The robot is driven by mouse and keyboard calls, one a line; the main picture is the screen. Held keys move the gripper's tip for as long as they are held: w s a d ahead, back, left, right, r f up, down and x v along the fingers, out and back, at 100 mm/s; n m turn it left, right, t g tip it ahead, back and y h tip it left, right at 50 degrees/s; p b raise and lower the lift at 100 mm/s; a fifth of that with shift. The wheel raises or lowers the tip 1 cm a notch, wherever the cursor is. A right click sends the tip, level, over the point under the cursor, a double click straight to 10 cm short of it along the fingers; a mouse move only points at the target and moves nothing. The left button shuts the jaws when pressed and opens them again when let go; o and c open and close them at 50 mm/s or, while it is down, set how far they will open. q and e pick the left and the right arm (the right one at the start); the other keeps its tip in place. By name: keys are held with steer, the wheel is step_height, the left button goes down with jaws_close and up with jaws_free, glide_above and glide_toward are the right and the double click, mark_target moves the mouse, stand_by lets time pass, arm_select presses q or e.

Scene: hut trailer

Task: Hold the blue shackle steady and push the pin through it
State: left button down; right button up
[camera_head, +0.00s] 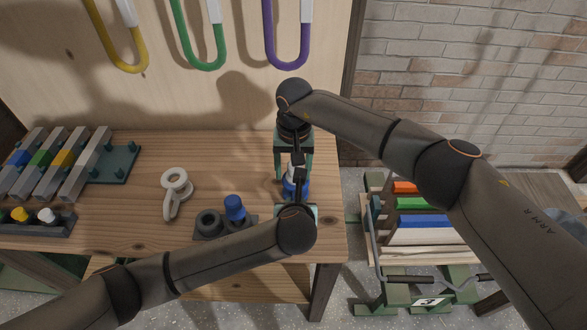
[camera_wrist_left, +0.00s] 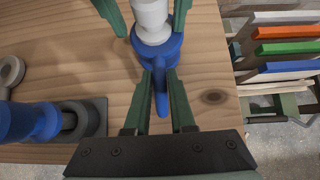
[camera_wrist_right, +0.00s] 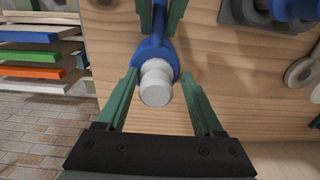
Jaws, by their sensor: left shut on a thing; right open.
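The blue shackle (camera_head: 290,188) is at the right end of the wooden bench, mostly hidden by my arms in the head view. My left gripper (camera_wrist_left: 160,98) is shut on its narrow blue part (camera_wrist_left: 161,100). A white cylinder (camera_wrist_left: 150,18), which looks like the pin, stands at the shackle's wide blue end (camera_wrist_left: 157,48). In the right wrist view its round white end (camera_wrist_right: 156,82) faces the camera, with blue (camera_wrist_right: 158,52) behind it. My right gripper (camera_wrist_right: 161,80) is open, its green fingers apart on either side of the white cylinder. How deep the cylinder sits is hidden.
A dark holder (camera_head: 207,234) with a black ring and a blue knobbed piece (camera_head: 234,207) stands left of the shackle. A pale grey ringed part (camera_head: 175,190) lies beyond it. The bench's right edge is close to the shackle.

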arm_select(q)
steer(key=shift+w, duration=0.1)
arm_select(e)
step_height(320, 180, up, 12)
steer(key=shift+d+r, duration=0.1)
stand_by(0.4)
arm_select(q)
steer(key=c, duration=0.7)
jaws_free()
steer(key=v, duration=1.2)
arm_select(e)
steer(key=shift+s, duration=0.15)
